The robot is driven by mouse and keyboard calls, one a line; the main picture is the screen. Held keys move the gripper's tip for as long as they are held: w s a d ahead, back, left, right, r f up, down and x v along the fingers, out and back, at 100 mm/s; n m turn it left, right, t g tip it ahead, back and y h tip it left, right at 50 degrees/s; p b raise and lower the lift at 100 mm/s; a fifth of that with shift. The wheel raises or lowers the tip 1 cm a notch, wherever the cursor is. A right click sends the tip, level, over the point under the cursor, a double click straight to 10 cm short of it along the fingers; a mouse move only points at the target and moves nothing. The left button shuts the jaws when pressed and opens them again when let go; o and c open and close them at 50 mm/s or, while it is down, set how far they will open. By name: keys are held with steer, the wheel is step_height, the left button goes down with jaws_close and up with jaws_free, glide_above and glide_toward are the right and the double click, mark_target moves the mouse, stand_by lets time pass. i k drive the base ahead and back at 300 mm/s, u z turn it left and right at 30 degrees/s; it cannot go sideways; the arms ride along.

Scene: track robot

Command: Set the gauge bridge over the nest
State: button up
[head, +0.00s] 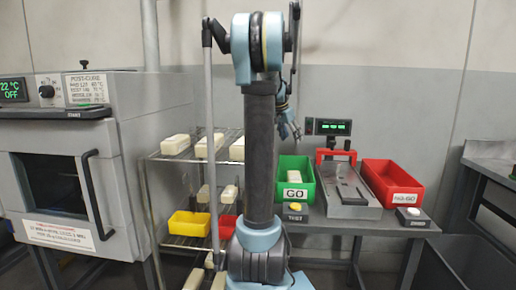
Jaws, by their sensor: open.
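The gauge bridge (336,154) is a red frame with a dark handle on top. It stands at the back end of a grey metal fixture (362,208) on the bench. The nest appears to be the slotted area (345,182) in front of the bridge on this fixture; whether a part lies in it is too small to tell. My gripper (297,132) shows small beside my arm, above the green GO bin and left of the bridge. It is open and apart from the bridge. My arm hides part of the view to its left.
A green GO bin (309,193) holding a pale block stands left of the fixture, a red NO-GO bin (413,202) right of it. A small display (332,127) stands behind. Buttons (295,209) sit at the front edge. A rack with pale blocks (175,144) and an oven (60,165) are left.

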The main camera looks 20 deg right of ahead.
mark_target(353, 154)
steer(key=k, duration=1)
